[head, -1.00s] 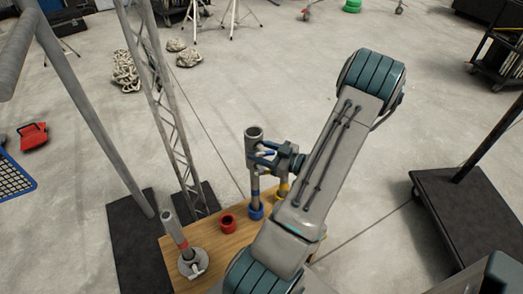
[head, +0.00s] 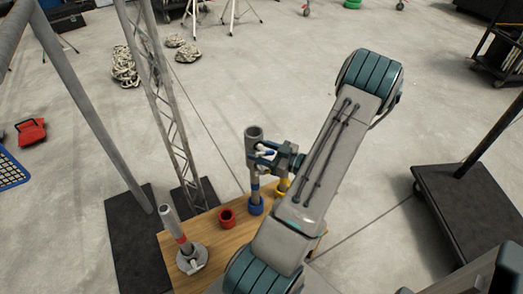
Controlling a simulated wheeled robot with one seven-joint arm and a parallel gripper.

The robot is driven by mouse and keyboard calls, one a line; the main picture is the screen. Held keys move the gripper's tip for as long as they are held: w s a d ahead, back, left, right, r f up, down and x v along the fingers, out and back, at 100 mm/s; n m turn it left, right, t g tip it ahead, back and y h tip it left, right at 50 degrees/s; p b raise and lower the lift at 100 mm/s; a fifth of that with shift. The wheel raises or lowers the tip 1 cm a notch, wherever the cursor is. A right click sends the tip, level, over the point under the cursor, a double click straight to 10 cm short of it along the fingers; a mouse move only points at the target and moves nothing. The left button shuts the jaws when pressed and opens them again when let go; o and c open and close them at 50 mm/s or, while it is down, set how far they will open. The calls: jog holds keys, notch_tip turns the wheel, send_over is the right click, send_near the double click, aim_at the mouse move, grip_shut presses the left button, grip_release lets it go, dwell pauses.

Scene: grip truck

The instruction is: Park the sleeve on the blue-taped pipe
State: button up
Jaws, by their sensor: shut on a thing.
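The sleeve (head: 253,135) is a grey, hollow, upright tube with a dark open top. My gripper (head: 263,156) is shut on it from the right. Directly below, in line with the sleeve, the narrower blue-taped pipe (head: 255,187) stands on the wooden board (head: 200,228), with a blue collar (head: 255,207) at its foot. The sleeve covers the pipe's upper part from this view. I cannot tell for sure how far the sleeve is around the pipe.
A red-taped pipe (head: 173,226) stands in a round grey base at the board's left. An empty-looking red collar (head: 227,217) sits beside the blue one. A yellow collar (head: 283,186) is to the right, partly behind my arm. A lattice truss (head: 165,100) rises close behind, left.

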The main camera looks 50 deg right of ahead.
jog(key=shift+f, duration=0.3)
dwell(0.5)
jog(key=o, duration=1.5)
jog(key=shift+s, duration=0.15)
jog(key=v, duration=1.3)
jog(key=shift+s+d, duration=0.2)
jog(key=shift+s, duration=0.05)
